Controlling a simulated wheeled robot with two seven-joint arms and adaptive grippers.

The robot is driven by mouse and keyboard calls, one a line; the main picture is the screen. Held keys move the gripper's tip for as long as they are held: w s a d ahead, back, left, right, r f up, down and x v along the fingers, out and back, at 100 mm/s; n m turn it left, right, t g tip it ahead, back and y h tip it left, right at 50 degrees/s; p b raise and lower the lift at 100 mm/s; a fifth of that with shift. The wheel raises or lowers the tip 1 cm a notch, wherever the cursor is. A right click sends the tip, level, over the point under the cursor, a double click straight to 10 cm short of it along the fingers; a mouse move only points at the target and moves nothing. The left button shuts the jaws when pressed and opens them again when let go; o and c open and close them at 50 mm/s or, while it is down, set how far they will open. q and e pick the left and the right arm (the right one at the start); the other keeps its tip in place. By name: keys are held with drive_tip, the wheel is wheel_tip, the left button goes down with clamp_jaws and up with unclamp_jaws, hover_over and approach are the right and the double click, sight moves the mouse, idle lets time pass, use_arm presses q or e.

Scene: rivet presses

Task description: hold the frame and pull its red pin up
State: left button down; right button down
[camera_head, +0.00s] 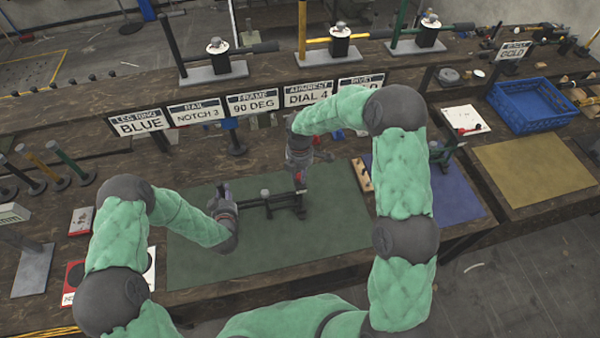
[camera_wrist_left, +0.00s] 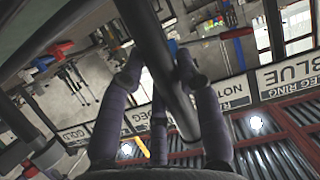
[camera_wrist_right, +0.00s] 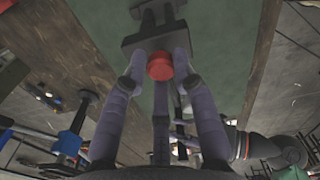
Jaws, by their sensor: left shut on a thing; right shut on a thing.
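The black frame (camera_head: 270,201) lies on the dark green mat (camera_head: 340,215), with a long dark bar and a foot at its right end. My left gripper (camera_head: 228,203) is shut on the left end of its bar; in the left wrist view the fingers close around the dark bar (camera_wrist_left: 148,35). The red pin (camera_wrist_right: 160,66) shows its round red head in the right wrist view, between the fingers of my right gripper (camera_wrist_right: 160,62). My right gripper points down over the frame's right end in the head view and is shut on the pin. The pin's shaft is hidden.
Signs, including the "FRAME 90 DEG" sign (camera_head: 253,103), line the shelf behind. A small wooden block (camera_head: 362,175) lies at the mat's right edge. A blue crate (camera_head: 530,103) and a tan mat (camera_head: 535,168) are far right. The green mat's front is clear.

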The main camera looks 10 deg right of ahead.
drive_tip(key=shift+d+r, duration=0.1)
drive_tip(key=shift+r, duration=0.95)
drive_tip(key=c, duration=1)
unclamp_jaws()
drive_tip(key=shift+w, duration=0.1)
wheel_tip(320, 180, up, 12)
